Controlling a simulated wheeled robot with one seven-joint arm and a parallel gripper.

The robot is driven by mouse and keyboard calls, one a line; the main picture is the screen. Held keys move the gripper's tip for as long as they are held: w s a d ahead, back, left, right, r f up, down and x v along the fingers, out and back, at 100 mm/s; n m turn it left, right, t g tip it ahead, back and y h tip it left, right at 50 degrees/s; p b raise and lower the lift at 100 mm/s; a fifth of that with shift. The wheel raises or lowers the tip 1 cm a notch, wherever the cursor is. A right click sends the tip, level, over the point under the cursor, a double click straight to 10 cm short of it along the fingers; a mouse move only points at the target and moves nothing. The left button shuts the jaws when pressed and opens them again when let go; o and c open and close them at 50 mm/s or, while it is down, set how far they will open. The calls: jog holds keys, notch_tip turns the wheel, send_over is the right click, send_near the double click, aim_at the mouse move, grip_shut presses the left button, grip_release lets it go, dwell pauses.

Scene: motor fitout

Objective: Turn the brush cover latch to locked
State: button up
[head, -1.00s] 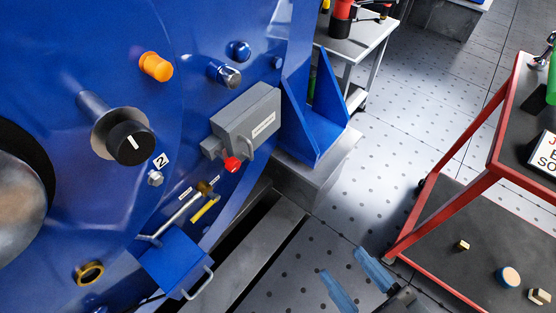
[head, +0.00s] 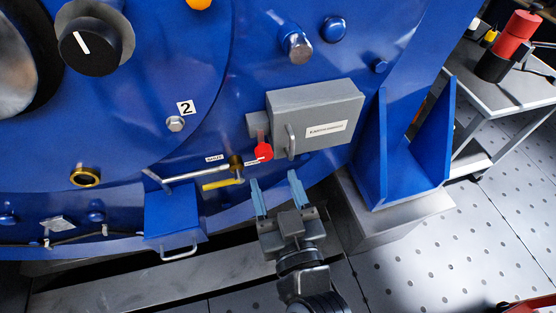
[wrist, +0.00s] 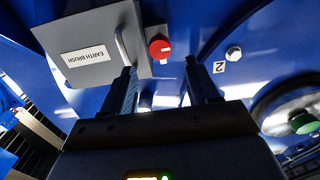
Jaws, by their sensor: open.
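The brush cover (head: 315,112) is a grey box with a white label and a bar handle on the blue motor face. It reads EARTH BRUSH in the wrist view (wrist: 92,58). The latch (head: 264,151) is a round red knob at the cover's lower left corner. In the wrist view the red knob (wrist: 160,47) bears a short white mark, pointing sideways. My gripper (head: 274,179) is open and empty, just below the knob in the head view. In the wrist view the knob appears just beyond the gap between my fingertips (wrist: 159,66), apart from them.
A yellow-handled lever (head: 222,183) and a silver rod (head: 195,174) lie left of my gripper, above a blue box (head: 172,212) with a handle. A blue bracket (head: 405,150) stands to the right. A black knob (head: 88,48) is upper left. Open floor lies lower right.

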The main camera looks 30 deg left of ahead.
aim_at(265, 156)
jog(key=shift+p+x, duration=0.4)
jog(key=shift+x, duration=2.6)
jog(key=c, duration=1)
